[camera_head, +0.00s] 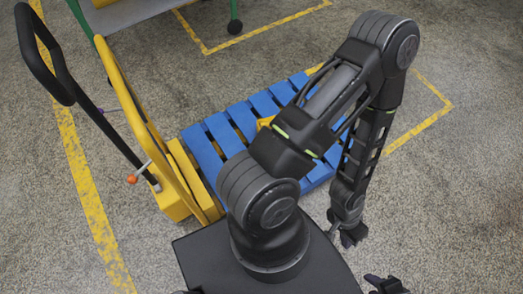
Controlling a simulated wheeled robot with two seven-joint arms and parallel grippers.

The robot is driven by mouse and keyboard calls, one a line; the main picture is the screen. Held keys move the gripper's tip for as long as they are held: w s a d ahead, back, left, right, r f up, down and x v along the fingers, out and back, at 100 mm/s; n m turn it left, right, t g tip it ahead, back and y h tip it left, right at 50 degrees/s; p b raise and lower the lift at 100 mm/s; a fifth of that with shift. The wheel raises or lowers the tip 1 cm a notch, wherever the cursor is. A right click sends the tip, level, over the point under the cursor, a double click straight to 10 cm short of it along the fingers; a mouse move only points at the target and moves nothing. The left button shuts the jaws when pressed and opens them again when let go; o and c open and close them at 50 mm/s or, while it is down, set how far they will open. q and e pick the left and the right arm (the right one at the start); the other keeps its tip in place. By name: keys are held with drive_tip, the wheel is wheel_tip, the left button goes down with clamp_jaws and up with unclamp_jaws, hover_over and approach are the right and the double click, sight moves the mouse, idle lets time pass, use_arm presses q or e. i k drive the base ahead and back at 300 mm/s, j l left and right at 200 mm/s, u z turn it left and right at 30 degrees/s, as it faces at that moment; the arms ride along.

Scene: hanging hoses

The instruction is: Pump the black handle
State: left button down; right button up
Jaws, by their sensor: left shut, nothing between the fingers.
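The black handle (60,82) is a loop on a long dark shaft at the upper left. Its shaft slopes down to the yellow pallet jack (172,200). A small lever with an orange knob (132,180) sits near the shaft's foot. My left gripper (352,238) hangs at the end of its bent arm, right of the middle and low in the picture. It is shut and empty, far from the handle and touching nothing I can see. A dark piece at the bottom edge, right of the middle, looks like part of my right gripper, mostly cut off.
A blue slatted pallet (228,128) lies behind the jack, partly hidden by my arm. A yellow frame (128,100) stands beside the handle shaft. A green-legged wheeled cart (235,14) is at the top. Yellow lines mark the grey floor, open at right.

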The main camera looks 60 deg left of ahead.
sight(63, 87)
drive_tip(key=i+l, duration=0.35)
drive_tip(key=i, duration=0.15)
drive_tip(key=i+l, duration=0.35)
drive_tip(key=i, duration=0.15)
drive_tip(key=u, duration=3.2)
drive_tip(key=i+j, duration=0.15)
drive_tip(key=j, duration=0.25)
drive_tip(key=i+j, duration=0.2)
drive_tip(key=j, duration=0.15)
drive_tip(key=i+j, duration=0.15)
drive_tip(key=j, duration=0.25)
drive_tip(key=i+j, duration=0.2)
drive_tip(key=j, duration=0.2)
